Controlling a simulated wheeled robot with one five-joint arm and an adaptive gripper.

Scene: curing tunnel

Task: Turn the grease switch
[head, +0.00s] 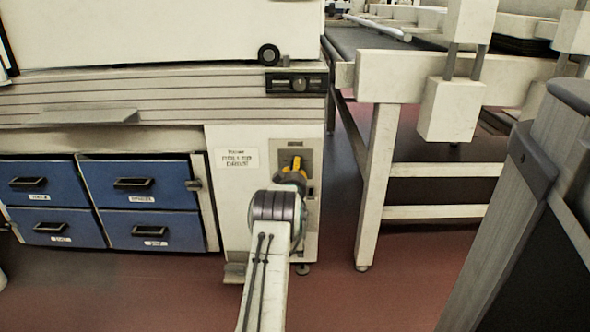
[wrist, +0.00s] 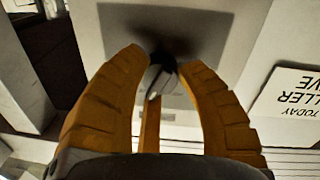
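A grey switch plate (head: 307,150) is on the white cabinet front, right of a paper sign whose readable words include "ROLLER". My gripper (head: 294,172), with yellow-orange fingers, is in front of this plate and hides most of it. In the wrist view the plate (wrist: 215,35) is behind the fingertips. A small dark knob with a pale edge (wrist: 158,80) shows between the fingers of my gripper (wrist: 165,62). The fingers are parted, one on each side of the knob. I see no clear contact. No writing on the switch is legible.
The paper sign (head: 237,158) is left of the plate. Blue drawers (head: 151,183) are further left. A black panel with a round knob (head: 299,84) is above. A pale-legged roller table (head: 375,185) stands right. A grey post (head: 515,205) is at the near right.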

